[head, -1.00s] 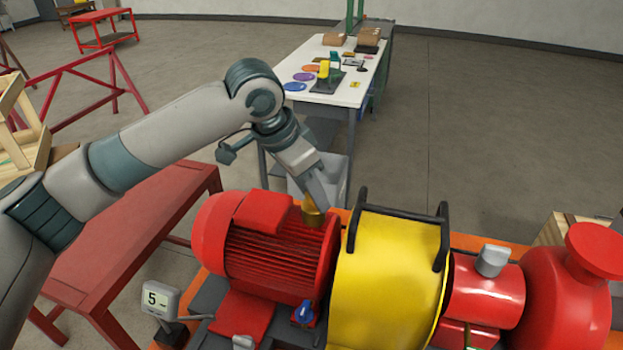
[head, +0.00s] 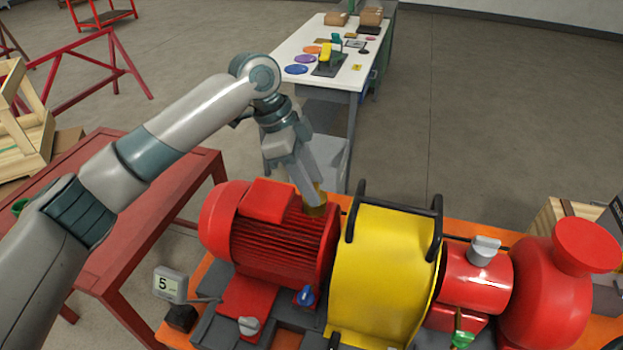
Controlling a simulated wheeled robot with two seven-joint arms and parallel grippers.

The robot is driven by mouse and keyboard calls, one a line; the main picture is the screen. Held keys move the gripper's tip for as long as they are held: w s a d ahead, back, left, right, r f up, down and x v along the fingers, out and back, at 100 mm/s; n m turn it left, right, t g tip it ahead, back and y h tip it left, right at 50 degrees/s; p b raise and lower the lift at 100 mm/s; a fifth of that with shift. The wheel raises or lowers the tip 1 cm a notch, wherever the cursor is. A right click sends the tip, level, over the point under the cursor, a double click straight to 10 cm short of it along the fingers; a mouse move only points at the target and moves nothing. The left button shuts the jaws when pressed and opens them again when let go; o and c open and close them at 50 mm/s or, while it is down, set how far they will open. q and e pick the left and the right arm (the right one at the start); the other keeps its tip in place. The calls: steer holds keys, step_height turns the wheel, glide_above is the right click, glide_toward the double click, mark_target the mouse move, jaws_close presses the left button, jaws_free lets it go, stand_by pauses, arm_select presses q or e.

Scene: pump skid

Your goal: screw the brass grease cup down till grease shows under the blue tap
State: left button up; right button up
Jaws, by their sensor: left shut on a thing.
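The brass grease cup (head: 316,209) stands at the end of the red motor (head: 275,245), beside the yellow guard. My left gripper (head: 313,198) comes down on it from above and is shut on it, its fingers hiding part of the cup. The blue tap (head: 305,295) sits low at the motor's front right corner. I cannot make out any grease under it at this size. My right gripper is not in view.
The yellow guard (head: 385,270) with black handles stands close right of the cup. A red pump (head: 550,285) lies further right. A display reading 5 (head: 169,284) stands at front left. A red table (head: 110,215) is at left, a white bench (head: 325,75) behind.

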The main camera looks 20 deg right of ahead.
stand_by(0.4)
arm_select(q)
steer(key=o, duration=1)
steer(key=shift+o, duration=0.2)
steer(key=shift+r, duration=0.1)
steer(key=shift+w+a+r+b, duration=0.15)
steer(key=shift+a+r+b, duration=0.15)
steer(key=shift+r+b, duration=0.2)
steer(key=b+v, duration=0.5)
steer(key=v, duration=1.1)
steer(key=shift+d+r, duration=0.1)
